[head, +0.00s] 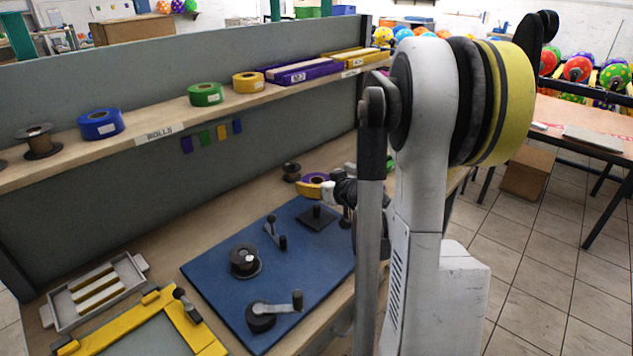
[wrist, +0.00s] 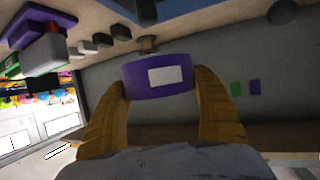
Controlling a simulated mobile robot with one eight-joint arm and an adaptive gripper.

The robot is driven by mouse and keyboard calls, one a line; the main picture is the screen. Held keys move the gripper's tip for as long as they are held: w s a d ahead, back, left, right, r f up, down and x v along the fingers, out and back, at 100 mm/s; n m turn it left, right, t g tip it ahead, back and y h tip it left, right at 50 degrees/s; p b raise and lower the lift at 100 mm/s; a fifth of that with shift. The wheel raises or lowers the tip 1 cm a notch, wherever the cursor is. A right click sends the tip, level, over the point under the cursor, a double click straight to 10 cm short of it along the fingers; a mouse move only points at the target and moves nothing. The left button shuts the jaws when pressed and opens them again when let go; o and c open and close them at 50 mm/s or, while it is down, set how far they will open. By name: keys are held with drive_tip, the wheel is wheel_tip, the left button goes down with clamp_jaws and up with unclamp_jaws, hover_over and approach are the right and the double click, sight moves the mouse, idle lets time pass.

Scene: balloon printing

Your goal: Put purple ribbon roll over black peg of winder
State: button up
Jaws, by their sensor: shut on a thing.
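A purple ribbon roll (wrist: 140,77) with a white label sits between the two yellow fingers of my gripper (wrist: 160,80) in the wrist view. My gripper is shut on it. In the head view the purple roll (head: 316,178) shows above the table behind the blue board (head: 220,265), partly hidden by a yellow finger. A black square base with a short black peg (head: 317,212) stands on the board's far right corner, just below and in front of my gripper. The peg is bare, and the roll is apart from it.
A dark spool (head: 245,259) and two crank handles (head: 275,310) are on the blue board. A small dark spool (head: 291,171) stands behind it. The shelf (head: 160,135) above holds blue, green and yellow rolls. A yellow frame (head: 150,320) and grey tray (head: 95,290) lie at left.

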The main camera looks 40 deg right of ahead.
sight(319, 209)
drive_tip(key=shift+f+b, duration=3.5)
drive_tip(key=shift+f, duration=1)
drive_tip(key=o, duration=1.3)
drive_tip(key=shift+s, duration=0.1)
drive_tip(key=v, duration=1.2)
